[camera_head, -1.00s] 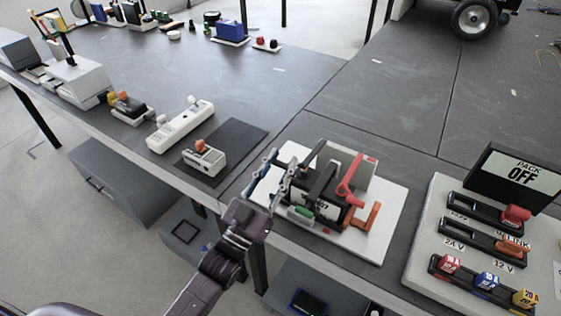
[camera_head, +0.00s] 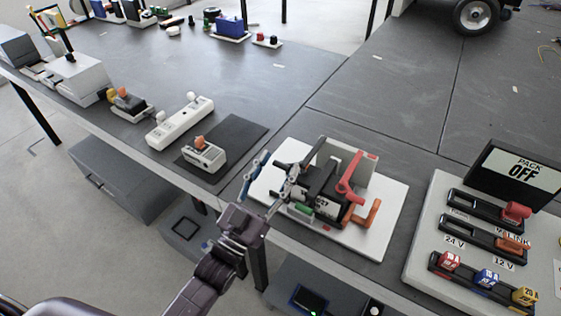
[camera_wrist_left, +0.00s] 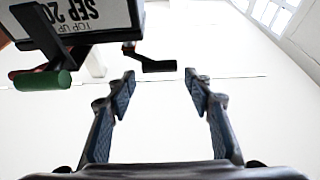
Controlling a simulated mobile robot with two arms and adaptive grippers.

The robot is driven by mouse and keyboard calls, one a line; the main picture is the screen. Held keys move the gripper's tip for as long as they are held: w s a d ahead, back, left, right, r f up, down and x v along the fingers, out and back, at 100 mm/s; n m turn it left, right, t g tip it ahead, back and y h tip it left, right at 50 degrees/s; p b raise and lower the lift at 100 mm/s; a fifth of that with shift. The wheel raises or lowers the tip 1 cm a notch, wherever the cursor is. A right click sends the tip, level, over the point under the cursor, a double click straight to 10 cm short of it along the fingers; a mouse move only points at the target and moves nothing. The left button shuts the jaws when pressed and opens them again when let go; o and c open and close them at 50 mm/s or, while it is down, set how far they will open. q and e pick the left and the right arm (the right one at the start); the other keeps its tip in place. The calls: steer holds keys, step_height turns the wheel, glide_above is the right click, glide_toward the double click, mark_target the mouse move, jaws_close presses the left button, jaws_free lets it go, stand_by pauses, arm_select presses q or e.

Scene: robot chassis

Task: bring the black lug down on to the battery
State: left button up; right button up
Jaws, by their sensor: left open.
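The battery (camera_head: 322,205) is a dark block with a white label, on a white board. A black lug (camera_head: 297,163) reaches left from the top of a post behind the battery. It looks raised, with its end near my fingertips. My left gripper (camera_head: 274,178) is open at the battery's left side, its fingers apart. In the left wrist view the open fingers (camera_wrist_left: 161,85) point toward a black grip (camera_wrist_left: 157,66), with a gap between. The labelled battery (camera_wrist_left: 75,18) fills the upper left there. Whether the lug touches a finger is unclear. My right gripper is not in view.
A red lever (camera_head: 350,176) and an orange handle (camera_head: 366,214) stand at the battery's right. A green handle (camera_head: 303,209) is at its front. The white board (camera_head: 385,225) has bare room at right. A switch panel (camera_head: 425,245) stands further right.

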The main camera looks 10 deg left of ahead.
arm_select(q)
steer(key=v, duration=1)
steer(key=shift+s, duration=0.1)
